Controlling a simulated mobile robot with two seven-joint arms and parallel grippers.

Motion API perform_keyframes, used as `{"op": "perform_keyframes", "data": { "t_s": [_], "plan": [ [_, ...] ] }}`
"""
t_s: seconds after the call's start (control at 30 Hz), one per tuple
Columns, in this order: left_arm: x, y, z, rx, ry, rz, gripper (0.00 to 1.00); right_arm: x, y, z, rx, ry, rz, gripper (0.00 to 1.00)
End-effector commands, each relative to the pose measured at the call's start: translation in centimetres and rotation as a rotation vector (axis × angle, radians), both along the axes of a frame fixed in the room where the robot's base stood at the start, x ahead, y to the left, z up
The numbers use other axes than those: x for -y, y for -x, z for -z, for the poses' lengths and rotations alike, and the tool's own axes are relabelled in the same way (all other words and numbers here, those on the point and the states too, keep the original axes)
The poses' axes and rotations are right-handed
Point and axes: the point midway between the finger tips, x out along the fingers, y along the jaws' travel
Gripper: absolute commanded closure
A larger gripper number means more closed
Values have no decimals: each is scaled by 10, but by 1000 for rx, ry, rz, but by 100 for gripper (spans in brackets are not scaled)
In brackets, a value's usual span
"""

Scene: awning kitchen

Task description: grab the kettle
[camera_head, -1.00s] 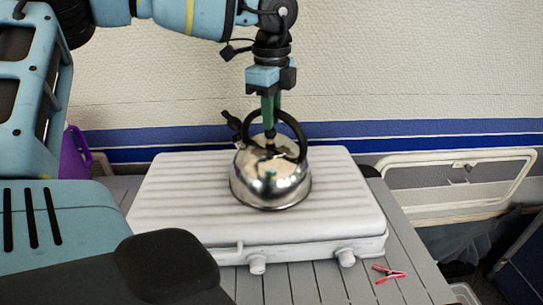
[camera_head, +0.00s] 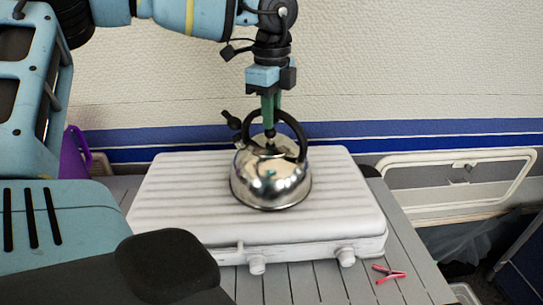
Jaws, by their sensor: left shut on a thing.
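A shiny steel kettle (camera_head: 270,183) with a black ring-shaped handle and a dark spout stands upright on a white ribbed stove (camera_head: 185,200) on the table. My left gripper (camera_head: 270,122) comes down from above, with its green fingers at the top of the kettle. It is shut on the kettle, at or near the handle's upper part. The fingertips partly overlap the handle, so the exact contact is hard to see. The kettle appears to rest on the stove's surface. My right gripper is not in view.
A red clip (camera_head: 388,273) lies on the grey slatted table (camera_head: 310,285) at the front right. A purple item (camera_head: 74,158) stands at the left behind my body. The wall is close behind the stove. A white-framed opening (camera_head: 462,180) is at the right.

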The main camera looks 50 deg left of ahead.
Motion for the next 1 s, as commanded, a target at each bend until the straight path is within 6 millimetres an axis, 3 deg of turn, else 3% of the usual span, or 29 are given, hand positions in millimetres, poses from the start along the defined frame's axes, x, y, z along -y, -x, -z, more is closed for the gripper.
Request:
{"op": "perform_keyframes", "data": {
  "t_s": [0.57,0.77,1.0],
  "plan": [
    [0,-2,-12,9,-2,-1,100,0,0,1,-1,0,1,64],
    [0,-1,-44,8,-3,-2,100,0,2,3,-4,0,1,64],
    [1,-1,-101,10,-2,-2,100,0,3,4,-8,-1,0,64]
  ]
}}
